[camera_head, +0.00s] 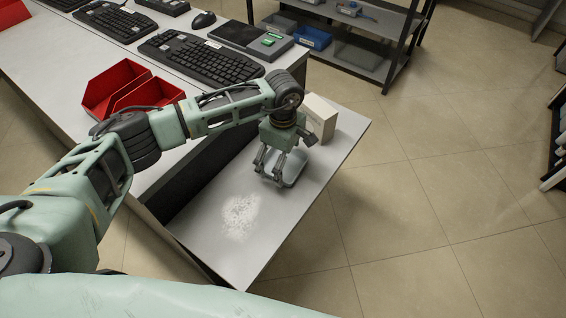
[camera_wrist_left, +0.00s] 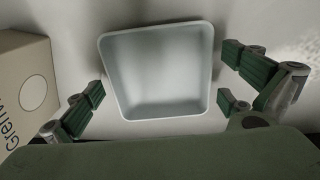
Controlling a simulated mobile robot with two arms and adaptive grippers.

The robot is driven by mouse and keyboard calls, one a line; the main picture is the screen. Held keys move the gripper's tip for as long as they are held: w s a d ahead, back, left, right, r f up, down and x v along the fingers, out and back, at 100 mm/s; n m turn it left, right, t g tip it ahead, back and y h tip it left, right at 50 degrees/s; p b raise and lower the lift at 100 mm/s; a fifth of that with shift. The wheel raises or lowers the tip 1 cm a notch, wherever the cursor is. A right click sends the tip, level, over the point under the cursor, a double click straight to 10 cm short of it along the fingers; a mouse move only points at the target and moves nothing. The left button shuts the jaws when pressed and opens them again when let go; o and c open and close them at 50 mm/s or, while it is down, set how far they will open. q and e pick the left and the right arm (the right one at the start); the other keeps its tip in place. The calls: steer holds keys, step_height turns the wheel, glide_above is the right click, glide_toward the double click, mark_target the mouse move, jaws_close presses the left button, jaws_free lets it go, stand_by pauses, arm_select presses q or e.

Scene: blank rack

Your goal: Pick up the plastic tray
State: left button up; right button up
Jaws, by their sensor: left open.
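The plastic tray (camera_wrist_left: 157,75) is pale grey, empty and roughly square with rounded corners. In the left wrist view it lies in the upper middle, with fingers on both sides of its lower half and apart from its rim. In the head view the tray (camera_head: 294,169) is on the low white surface, partly hidden behind my left gripper (camera_head: 271,172). My right gripper is not in view.
A cardboard box (camera_head: 319,118) stands close beside the tray. A white speckled patch (camera_head: 240,215) is on the low surface (camera_head: 300,220). Red bins (camera_head: 117,86), keyboards (camera_head: 198,57) and a mouse (camera_head: 203,19) are on the higher desk.

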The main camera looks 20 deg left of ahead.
arm_select(q)
steer(key=c, duration=0.7)
steer(key=shift+r, duration=0.1)
steer(key=shift+c, duration=0.6)
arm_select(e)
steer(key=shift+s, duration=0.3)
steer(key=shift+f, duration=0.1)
